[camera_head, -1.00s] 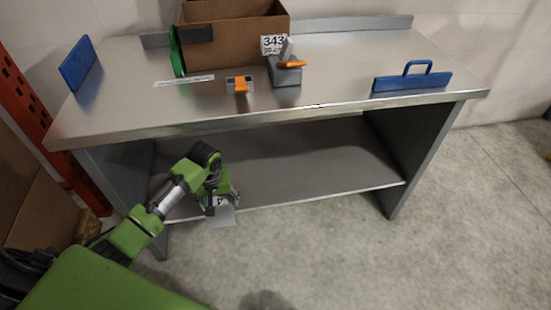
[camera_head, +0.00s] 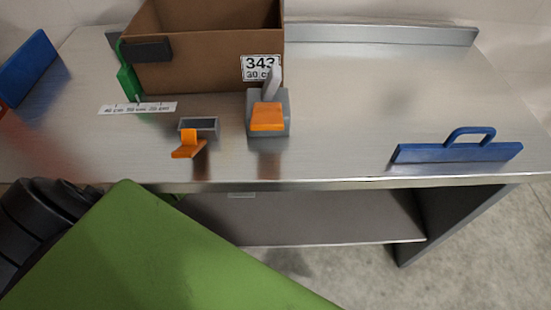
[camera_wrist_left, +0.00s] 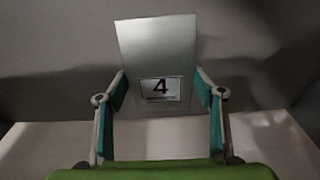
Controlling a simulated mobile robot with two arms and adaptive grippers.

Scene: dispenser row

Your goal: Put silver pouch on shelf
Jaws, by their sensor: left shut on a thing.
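The silver pouch (camera_wrist_left: 158,45) is a flat grey piece with a white label reading 4, upright in the left wrist view. My left gripper (camera_wrist_left: 161,95) is shut on it, with one teal-padded finger at each side of its lower part. The grey shelf (camera_head: 310,220) lies under the metal table in the head view, its left part hidden by my green arm cover. The left gripper and the pouch are hidden in the head view. Whether the pouch touches any surface cannot be told. My right gripper is in neither view.
The metal table (camera_head: 350,110) carries a cardboard box (camera_head: 210,62), a grey dispenser with an orange part (camera_head: 267,117), an orange hook (camera_head: 188,145) and a blue handled plate (camera_head: 455,151). The table's front edge overhangs the shelf. A side panel (camera_head: 450,215) bounds it at right.

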